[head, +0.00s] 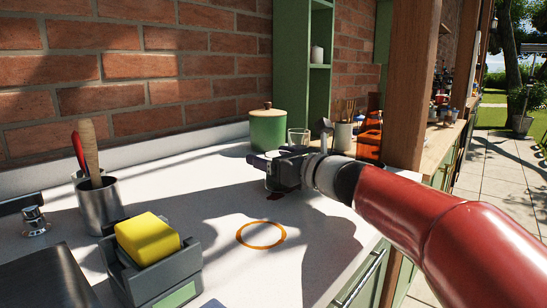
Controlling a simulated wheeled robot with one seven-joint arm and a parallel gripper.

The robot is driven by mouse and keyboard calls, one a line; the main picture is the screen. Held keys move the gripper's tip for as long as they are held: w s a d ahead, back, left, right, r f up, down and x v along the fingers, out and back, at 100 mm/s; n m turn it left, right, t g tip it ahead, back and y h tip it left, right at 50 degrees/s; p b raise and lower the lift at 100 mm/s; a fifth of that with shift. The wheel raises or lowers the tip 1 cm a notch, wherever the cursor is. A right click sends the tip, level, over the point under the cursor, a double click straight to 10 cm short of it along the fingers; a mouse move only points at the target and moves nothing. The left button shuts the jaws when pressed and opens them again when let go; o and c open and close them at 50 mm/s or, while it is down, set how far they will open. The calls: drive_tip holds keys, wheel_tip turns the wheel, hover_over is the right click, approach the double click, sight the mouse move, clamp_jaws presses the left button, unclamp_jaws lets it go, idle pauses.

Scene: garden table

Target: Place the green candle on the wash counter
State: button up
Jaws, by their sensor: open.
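The white wash counter (215,215) fills the lower middle of the head view, with an orange ring (261,234) marked on its bare top. My gripper (262,172) is over the counter beyond the ring, pointing left, open, with nothing clearly seen between its fingers. A green lidded pot (267,131) stands on the counter just behind my gripper. I cannot make out a green candle for certain. My gripper and arm hide part of the counter.
A grey caddy (165,275) with a yellow sponge (147,238) stands front left, near a metal cup (98,203) and tap (35,221). A wooden post (412,85) rises at right. The counter around the ring is clear.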

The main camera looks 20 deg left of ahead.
drive_tip(key=shift+r, duration=0.1)
drive_tip(key=b+v, duration=0.1)
drive_tip(key=v, duration=1.1)
